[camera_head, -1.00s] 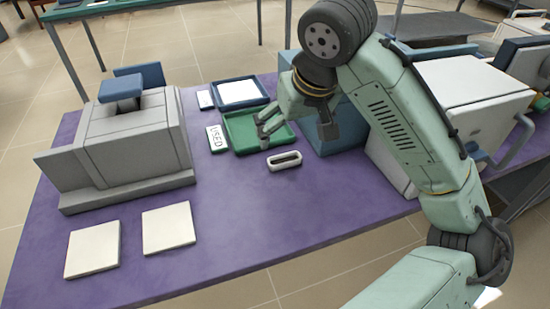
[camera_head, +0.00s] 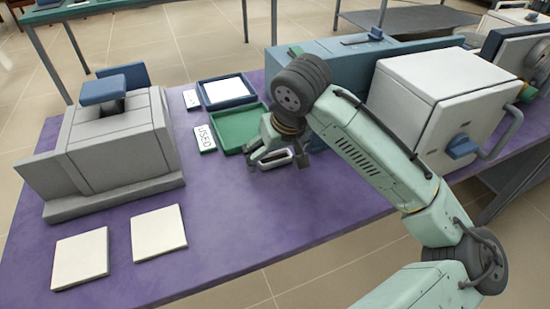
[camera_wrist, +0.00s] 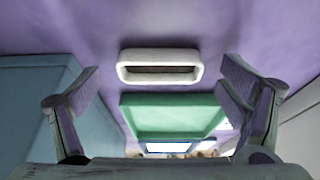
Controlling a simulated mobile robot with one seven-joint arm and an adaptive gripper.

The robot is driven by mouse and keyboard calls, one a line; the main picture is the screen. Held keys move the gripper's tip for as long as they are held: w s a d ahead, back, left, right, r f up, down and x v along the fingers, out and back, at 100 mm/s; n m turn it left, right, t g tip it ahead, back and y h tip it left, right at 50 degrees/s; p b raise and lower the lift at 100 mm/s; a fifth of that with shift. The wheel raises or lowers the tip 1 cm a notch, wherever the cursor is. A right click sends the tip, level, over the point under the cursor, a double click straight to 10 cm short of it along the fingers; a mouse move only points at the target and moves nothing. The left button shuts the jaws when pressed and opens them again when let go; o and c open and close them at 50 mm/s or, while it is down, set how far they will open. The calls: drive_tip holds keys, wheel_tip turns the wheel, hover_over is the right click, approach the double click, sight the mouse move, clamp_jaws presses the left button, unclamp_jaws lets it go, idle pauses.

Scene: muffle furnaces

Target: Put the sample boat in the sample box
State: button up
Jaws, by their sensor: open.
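The sample boat is a small white oval dish with a long dark slot. In the head view the boat (camera_head: 273,164) lies on the purple table, partly hidden by my gripper (camera_head: 279,163). In the wrist view the boat (camera_wrist: 160,55) lies ahead of the spread fingers of my gripper (camera_wrist: 161,80), centred between them and apart from both. My gripper is open and empty. A green tray (camera_head: 233,147) lies behind the boat, beside a "USED" label (camera_head: 205,138). I cannot tell which container is the sample box.
A blue tray (camera_head: 226,103) with a white inside sits behind the green one. A grey furnace (camera_head: 120,150) stands left, with white plates (camera_head: 159,233) in front. A blue box (camera_head: 335,65) and a white furnace (camera_head: 425,85) stand right. The front middle of the table is clear.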

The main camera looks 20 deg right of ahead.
drive_tip(key=shift+w+f, duration=0.1)
drive_tip(key=shift+f, duration=0.1)
drive_tip(key=c, duration=1.3)
drive_tip(key=shift+r, duration=0.1)
drive_tip(key=shift+c, duration=0.2)
drive_tip(key=shift+r, duration=0.1)
